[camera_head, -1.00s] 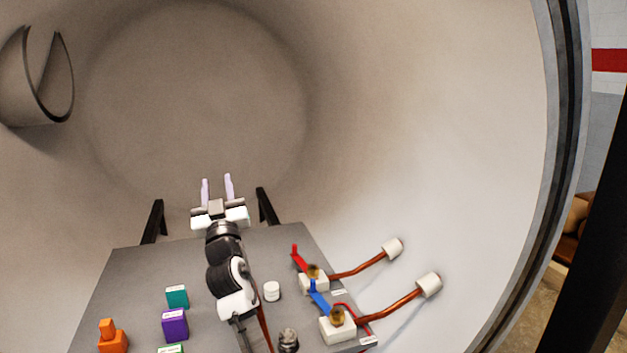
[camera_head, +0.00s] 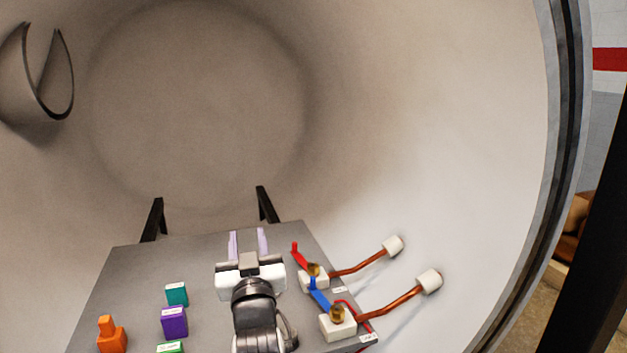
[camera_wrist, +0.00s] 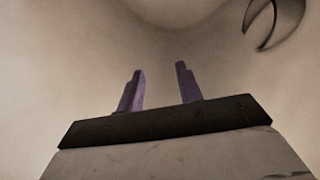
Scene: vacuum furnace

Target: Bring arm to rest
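My gripper (camera_head: 248,243) is over the grey table in the head view, its two pale purple fingers pointing toward the back of the chamber. The fingers stand apart with nothing between them. In the wrist view the gripper (camera_wrist: 159,90) also shows both fingers apart and empty, with the bare chamber wall beyond. My arm reaches in from the bottom of the head view and hides part of the table.
The grey table (camera_head: 215,262) holds an orange object (camera_head: 111,338), a teal block (camera_head: 177,294), a purple block (camera_head: 174,322) and a green block (camera_head: 169,348). Right of my gripper are a red lever (camera_head: 300,257), a blue lever (camera_head: 319,297) and copper pipes (camera_head: 392,301).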

